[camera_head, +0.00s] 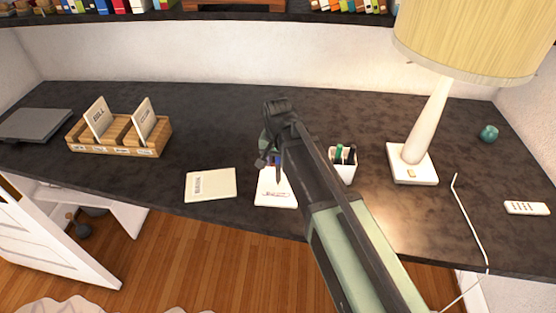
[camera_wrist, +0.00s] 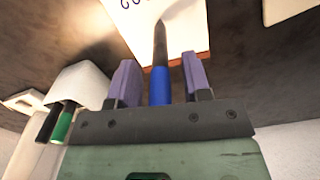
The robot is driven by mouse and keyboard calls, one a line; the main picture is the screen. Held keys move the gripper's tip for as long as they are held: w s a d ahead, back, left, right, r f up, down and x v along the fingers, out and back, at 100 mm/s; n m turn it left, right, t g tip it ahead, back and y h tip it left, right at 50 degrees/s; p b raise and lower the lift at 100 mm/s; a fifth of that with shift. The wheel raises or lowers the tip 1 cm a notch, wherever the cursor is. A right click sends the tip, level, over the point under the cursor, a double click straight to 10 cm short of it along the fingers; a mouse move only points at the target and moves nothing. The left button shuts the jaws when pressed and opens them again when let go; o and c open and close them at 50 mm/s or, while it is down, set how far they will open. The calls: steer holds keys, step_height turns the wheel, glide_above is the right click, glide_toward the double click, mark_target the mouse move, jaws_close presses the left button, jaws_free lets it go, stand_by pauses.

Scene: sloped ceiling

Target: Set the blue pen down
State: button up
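The blue pen (camera_wrist: 160,85) is between the two purple fingers of my gripper (camera_wrist: 160,78) in the wrist view, its dark tip pointing away from the palm toward a white sheet. A gap shows on each side of it, so the fingers look open around it. In the head view my gripper (camera_head: 275,155) is above the white notepad (camera_head: 275,199) near the desk's front edge. The pen (camera_head: 278,169) shows below it, roughly upright, partly hidden by my arm. I cannot tell whether its tip touches the paper.
A white pen cup (camera_head: 345,171) with several pens stands just right of my arm. A cream notebook (camera_head: 210,184) lies to the left, with a wooden card holder (camera_head: 119,139) beyond. A lamp (camera_head: 412,166) and a remote (camera_head: 526,208) are at right. Bare desk lies behind the notebook.

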step_height(320, 180, up, 13)
steer(key=p, duration=1.2)
steer(key=shift+f+p, duration=0.2)
steer(key=shift+p, duration=0.1)
steer(key=shift+f, duration=0.1)
steer(key=s+d+n, duration=0.3)
steer(key=s+d, duration=1)
steer(key=d, duration=0.3)
steer(key=shift+s+d+f+b, duration=0.25)
steer(key=shift+s+b, duration=0.1)
